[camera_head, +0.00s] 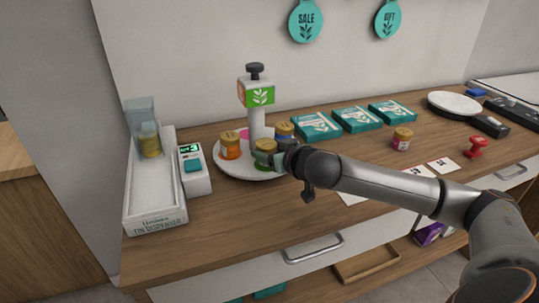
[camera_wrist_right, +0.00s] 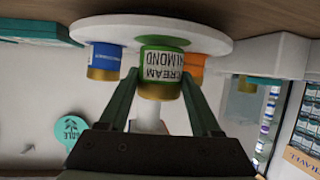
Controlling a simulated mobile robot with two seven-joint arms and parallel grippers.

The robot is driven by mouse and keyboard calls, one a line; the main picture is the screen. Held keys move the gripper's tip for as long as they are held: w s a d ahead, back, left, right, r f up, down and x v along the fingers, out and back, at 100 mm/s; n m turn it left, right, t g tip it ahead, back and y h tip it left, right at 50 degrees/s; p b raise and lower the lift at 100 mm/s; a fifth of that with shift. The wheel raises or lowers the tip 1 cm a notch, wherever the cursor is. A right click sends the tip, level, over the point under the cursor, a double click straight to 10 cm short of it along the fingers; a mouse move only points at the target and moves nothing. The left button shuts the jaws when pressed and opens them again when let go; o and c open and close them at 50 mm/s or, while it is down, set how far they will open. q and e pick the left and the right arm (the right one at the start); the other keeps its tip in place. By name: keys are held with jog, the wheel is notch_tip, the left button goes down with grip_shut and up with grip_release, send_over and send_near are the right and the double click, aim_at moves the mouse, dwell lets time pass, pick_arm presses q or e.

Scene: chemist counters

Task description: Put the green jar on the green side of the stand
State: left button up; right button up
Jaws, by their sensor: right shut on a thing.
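The green jar (camera_head: 263,159) has a gold lid and stands upright at the front of the round white stand (camera_head: 232,172). My right gripper (camera_head: 277,155) reaches it from the right and is shut on it. In the upside-down right wrist view the jar (camera_wrist_right: 161,66) sits between the two fingers, its label reading cream almond. It is over a green patch (camera_wrist_right: 164,43) on the plate, touching or very close to it. The stand's post carries a block with a green face (camera_head: 261,96) toward the front and an orange face at left. My left gripper is out of view.
An orange jar (camera_head: 230,146) and a blue jar (camera_head: 284,131) stand on the same plate, close to the green jar. A pink patch shows at the back. A dispenser (camera_head: 158,213) and small device (camera_head: 195,178) are left; teal boxes (camera_head: 357,119) and another jar (camera_head: 402,140) right.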

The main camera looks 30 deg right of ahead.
jog(key=shift+f, duration=0.25)
jog(key=shift+f, duration=0.15)
jog(key=o, duration=1.4)
jog(key=shift+r, duration=0.25)
jog(key=v, duration=1.2)
jog(key=shift+b, duration=0.45)
jog(key=shift+f, duration=0.1)
